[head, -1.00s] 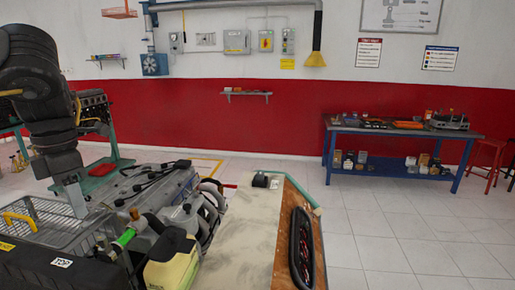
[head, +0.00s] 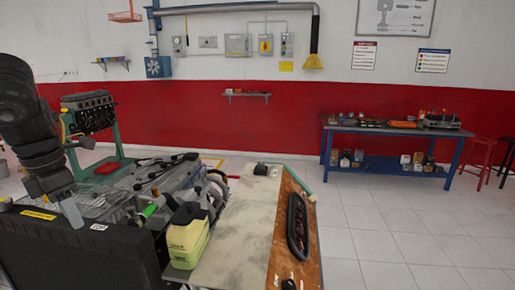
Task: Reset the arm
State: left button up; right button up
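My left gripper (head: 72,214) hangs at the far left of the head view, pointing down at the end of my dark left arm (head: 28,115). It is above the near edge of a black case (head: 80,255) and beside a wire basket (head: 100,203). Its fingers show only as one narrow grey shape, so I cannot tell whether they are apart. No held object shows. My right gripper is out of view.
A grey engine (head: 165,185) stands behind the case. A yellow-green jug (head: 188,238) sits right of it. A workbench (head: 235,235) holds a black oval tray (head: 297,227). A blue table (head: 390,135) stands far right, with open tiled floor before it.

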pick_arm(q)
jog(key=a+f+n+t+h, duration=0.1)
jog(key=a+f+n+t, duration=0.15)
jog(key=f, duration=0.55)
jog(key=a+f+n+t+h, duration=0.15)
jog(key=f+n, duration=0.25)
jog(key=f, duration=0.4)
jog(key=a+f+n+t, duration=0.2)
jog(key=f+n, duration=0.2)
jog(key=f, duration=0.4)
jog(key=s+d+f+n+t+y, duration=0.1)
jog(key=s+d+f+n+y, duration=0.1)
jog(key=s+d+f+n, duration=0.5)
jog(key=s+d+f+n+t+y, duration=0.1)
jog(key=s+d+f+n+y, duration=0.2)
jog(key=f+n, duration=0.7)
jog(key=s+d+f+n+g+h, duration=0.15)
jog(key=s+d+n+g, duration=0.35)
jog(key=s+d+n, duration=0.85)
notch_tip(320, 180, down, 27)
jog(key=m+g, duration=0.1)
jog(key=g, duration=0.1)
jog(key=s+a+f, duration=0.3)
jog(key=s+f, duration=1.1)
jog(key=s, duration=0.2)
jog(key=shift+s+f+g, duration=0.3)
jog(key=shift+f+g, duration=0.05)
jog(key=shift+g, duration=0.05)
